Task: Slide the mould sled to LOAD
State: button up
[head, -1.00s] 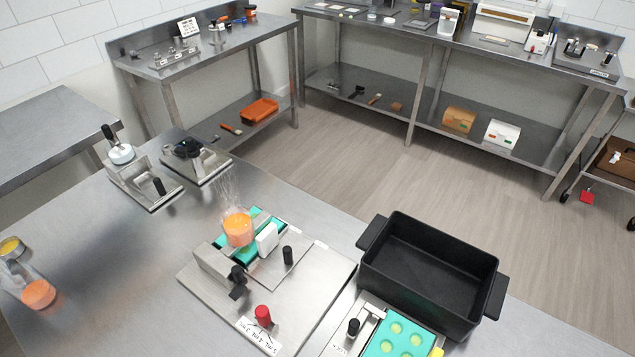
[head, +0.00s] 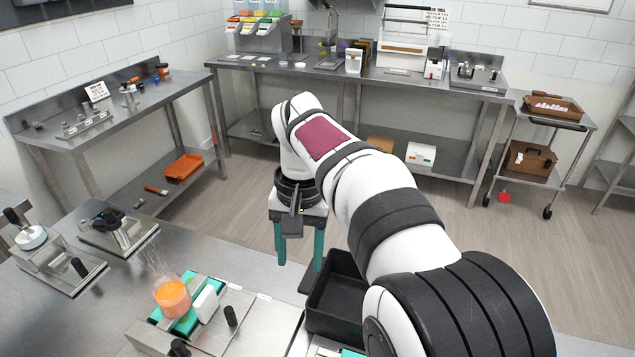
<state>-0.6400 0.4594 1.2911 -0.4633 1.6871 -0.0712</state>
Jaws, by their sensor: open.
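The depositor stands on the steel table at lower left, with a clear funnel holding orange liquid (head: 173,299). A teal mould (head: 212,281) sits beneath the funnel, partly hidden by it and by a white block (head: 207,304). To its right is a flat steel plate with an upright black knob (head: 231,316), which looks like the mould sled. No LOAD mark is readable. My gripper (head: 299,264) points down with its two teal fingers apart. It is empty, up and to the right of the knob, and touches nothing I can see.
A black open bin (head: 337,300) stands right of the depositor, partly hidden by my arm. A sliver of another teal mould shows below it at the frame's bottom edge. Two small steel devices with black handles (head: 118,230) (head: 48,258) stand on the table at left.

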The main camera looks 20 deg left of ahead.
jog(key=a+f+n, duration=0.2)
jog(key=a+f, duration=0.1)
jog(key=a, duration=0.6)
jog(key=n, duration=0.1)
send_over(228, 310)
notch_tip(228, 310, down, 4)
notch_tip(228, 310, down, 16)
jog(key=shift+r, duration=0.25)
grip_shut()
